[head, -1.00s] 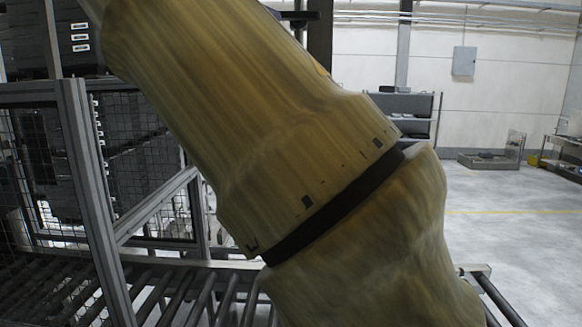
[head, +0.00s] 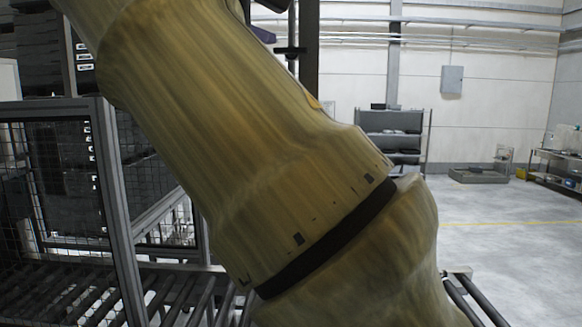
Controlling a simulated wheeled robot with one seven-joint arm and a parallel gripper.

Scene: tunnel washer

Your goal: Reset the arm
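My arm's thick yellow-brown links (head: 230,130) cross the head view from the upper left to the bottom centre. A dark joint ring (head: 330,235) sits between two of the links. My gripper is not in view, so its state does not show. The arm hides much of the middle of the scene.
A roller conveyor (head: 65,295) runs along the bottom, with rails (head: 478,300) right of my arm. A mesh guard frame (head: 115,190) stands at the left. Open grey floor (head: 510,245) lies at the right. Behind are a dark shelf (head: 395,140) and a workbench (head: 555,165).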

